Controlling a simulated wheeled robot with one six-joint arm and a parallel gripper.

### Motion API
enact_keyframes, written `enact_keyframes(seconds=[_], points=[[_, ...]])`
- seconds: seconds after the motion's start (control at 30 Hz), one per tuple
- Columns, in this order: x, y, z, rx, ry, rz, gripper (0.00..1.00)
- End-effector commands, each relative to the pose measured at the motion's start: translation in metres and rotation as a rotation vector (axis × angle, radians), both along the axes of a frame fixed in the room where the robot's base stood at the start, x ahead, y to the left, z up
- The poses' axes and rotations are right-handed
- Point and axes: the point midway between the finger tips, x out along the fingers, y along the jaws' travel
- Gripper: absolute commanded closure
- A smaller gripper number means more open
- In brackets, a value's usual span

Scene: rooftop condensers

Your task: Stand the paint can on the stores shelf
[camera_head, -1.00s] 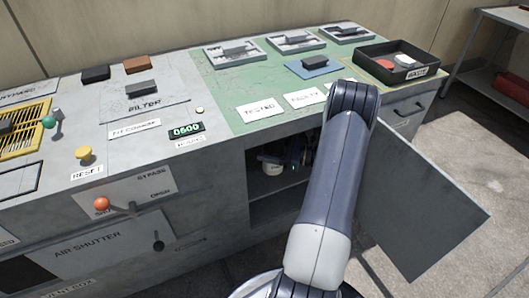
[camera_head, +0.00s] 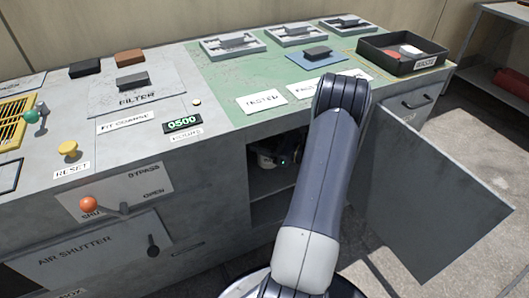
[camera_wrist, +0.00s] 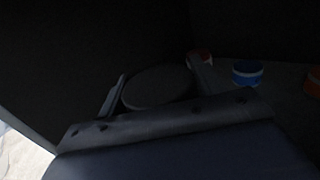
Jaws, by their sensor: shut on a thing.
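The paint can (camera_wrist: 157,88) shows in the dim wrist view as a grey round top between my gripper's fingers. My gripper (camera_wrist: 158,82) is shut on it. In the head view, a pale bit of the can (camera_head: 265,163) shows inside the open cupboard, beside my dark gripper (camera_head: 286,158), and my arm hides much of both. The stores shelf (camera_head: 270,181) appears to be the board inside this cupboard. I cannot tell whether the can's base touches it.
A blue-and-white round container (camera_wrist: 247,73), a red-and-white item (camera_wrist: 203,57) and an orange item (camera_wrist: 314,82) stand deeper in the cupboard. The open door (camera_head: 435,195) sticks out at right. A black waste tray (camera_head: 404,55) sits on the bench (camera_head: 225,98).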

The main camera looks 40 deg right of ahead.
Motion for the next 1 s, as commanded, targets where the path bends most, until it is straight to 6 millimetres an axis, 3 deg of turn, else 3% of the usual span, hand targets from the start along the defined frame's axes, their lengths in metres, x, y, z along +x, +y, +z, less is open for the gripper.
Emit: enact_keyframes(seconds=[0.2, 0.6, 0.63, 0.87, 1.0], points=[[0.000, 0.000, -0.031, 0.000, -0.001, 0.001, 0.70], [0.000, 0.000, -0.036, -0.001, -0.002, 0.001, 0.70], [0.000, 0.000, -0.035, -0.001, 0.000, 0.001, 0.34], [0.000, 0.000, -0.035, -0.001, 0.000, 0.001, 0.15], [0.000, 0.000, -0.035, -0.001, 0.000, 0.001, 0.15]])
